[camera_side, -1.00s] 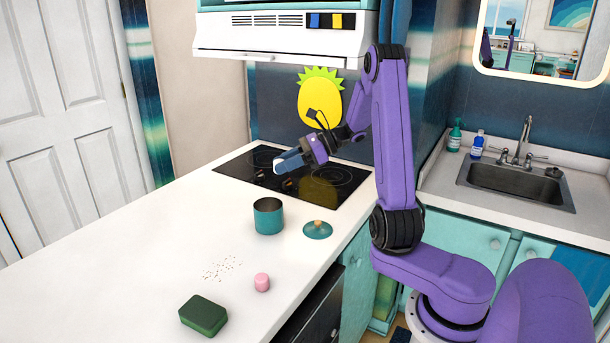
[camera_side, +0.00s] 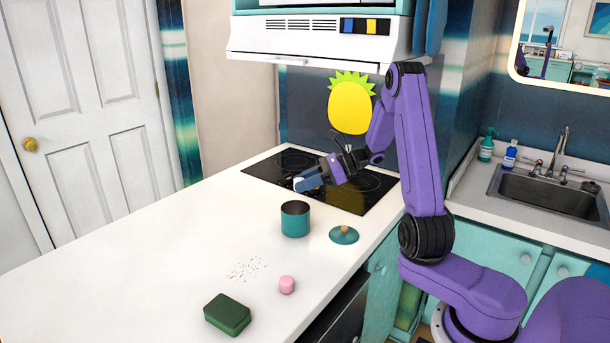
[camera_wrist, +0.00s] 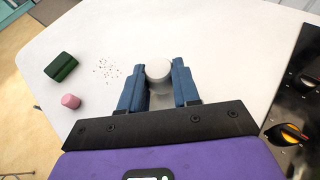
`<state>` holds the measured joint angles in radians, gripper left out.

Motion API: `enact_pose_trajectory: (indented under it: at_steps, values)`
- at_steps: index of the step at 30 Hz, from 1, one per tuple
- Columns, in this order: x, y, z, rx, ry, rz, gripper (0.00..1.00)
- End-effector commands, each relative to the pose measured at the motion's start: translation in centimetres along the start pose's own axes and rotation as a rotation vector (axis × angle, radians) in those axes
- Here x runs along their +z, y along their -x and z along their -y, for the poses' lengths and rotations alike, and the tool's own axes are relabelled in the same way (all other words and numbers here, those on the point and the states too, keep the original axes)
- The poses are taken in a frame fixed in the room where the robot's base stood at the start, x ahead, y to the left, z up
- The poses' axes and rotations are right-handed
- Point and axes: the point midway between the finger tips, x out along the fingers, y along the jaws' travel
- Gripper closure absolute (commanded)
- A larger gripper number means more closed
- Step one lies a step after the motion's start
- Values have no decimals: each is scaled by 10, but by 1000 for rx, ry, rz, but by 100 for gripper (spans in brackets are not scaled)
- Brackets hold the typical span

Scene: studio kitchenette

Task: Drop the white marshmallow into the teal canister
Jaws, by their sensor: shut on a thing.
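The white marshmallow (camera_wrist: 158,70) is held between the blue fingers of my gripper (camera_wrist: 158,82) in the wrist view. In the side view my gripper (camera_side: 308,181) is above the counter near the cooktop, higher in the picture than the teal canister and slightly to its right. The teal canister (camera_side: 295,222) stands upright and open-topped on the counter. Its inside is mostly hidden. I cannot make out the canister in the wrist view.
A teal lid with a knob (camera_side: 344,235) lies right of the canister. A pink marshmallow (camera_side: 287,285), a green sponge (camera_side: 228,314) and scattered crumbs (camera_side: 247,269) are nearer the front. The black cooktop (camera_side: 290,162) is behind. The counter's left (camera_side: 150,250) is clear.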

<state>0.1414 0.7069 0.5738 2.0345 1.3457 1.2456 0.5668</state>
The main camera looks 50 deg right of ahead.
Motion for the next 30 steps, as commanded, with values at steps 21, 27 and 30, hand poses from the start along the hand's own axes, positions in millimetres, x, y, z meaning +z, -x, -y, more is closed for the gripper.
enact_pose_trajectory:
  at_steps: [21, 27, 30]
  values:
    - [-2, 0, 0, -1, 0, 0, 39]
    - [-2, 17, 1, -5, 0, 1, 39]
    - [-2, 36, 1, -7, 1, -1, 39]
